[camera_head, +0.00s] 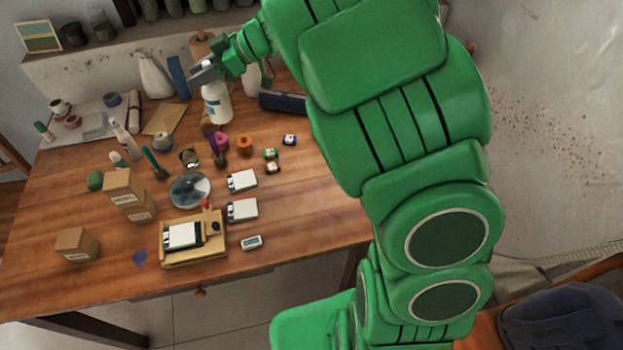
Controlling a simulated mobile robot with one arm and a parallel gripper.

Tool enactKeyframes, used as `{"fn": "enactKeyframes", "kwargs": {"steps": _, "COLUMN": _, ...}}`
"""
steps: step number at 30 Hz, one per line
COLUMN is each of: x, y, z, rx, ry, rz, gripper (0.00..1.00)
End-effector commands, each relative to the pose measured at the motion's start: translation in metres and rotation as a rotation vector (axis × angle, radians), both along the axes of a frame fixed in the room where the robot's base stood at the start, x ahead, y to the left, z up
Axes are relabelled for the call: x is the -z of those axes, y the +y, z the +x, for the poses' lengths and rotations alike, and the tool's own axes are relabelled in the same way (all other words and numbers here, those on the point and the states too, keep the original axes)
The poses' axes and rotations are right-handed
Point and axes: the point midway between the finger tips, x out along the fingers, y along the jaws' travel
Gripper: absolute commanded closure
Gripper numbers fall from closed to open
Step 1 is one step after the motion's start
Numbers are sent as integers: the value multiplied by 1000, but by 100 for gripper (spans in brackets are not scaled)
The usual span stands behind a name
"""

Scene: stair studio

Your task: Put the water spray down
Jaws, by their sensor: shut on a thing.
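The water spray (217,106) is a white bottle with a bluish label, at the back of the wooden table (330,215). My gripper (206,73) is shut on its top, and the fingers hide part of the spray head. The bottle looks upright or nearly so. I cannot tell whether its base touches the table or hangs just above it. My green arm reaches in from the right.
Close by are a white bottle (251,80), a dark case (283,102), a blue item (179,77) and a brown envelope (165,119). Boxes (76,245), white blocks (242,210) and a wooden stand (217,248) sit nearer. The table's right front is clear.

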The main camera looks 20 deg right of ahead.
Motion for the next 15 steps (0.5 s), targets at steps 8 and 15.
{"fn": "enactKeyframes", "kwargs": {"steps": 8, "x": 2, "y": -74, "z": -38, "rx": 2, "ry": 2, "rz": -1, "gripper": 100}}
{"fn": "enactKeyframes", "kwargs": {"steps": 15, "x": 0, "y": -125, "z": -80, "rx": 3, "ry": 0, "rz": -2, "gripper": 100}}
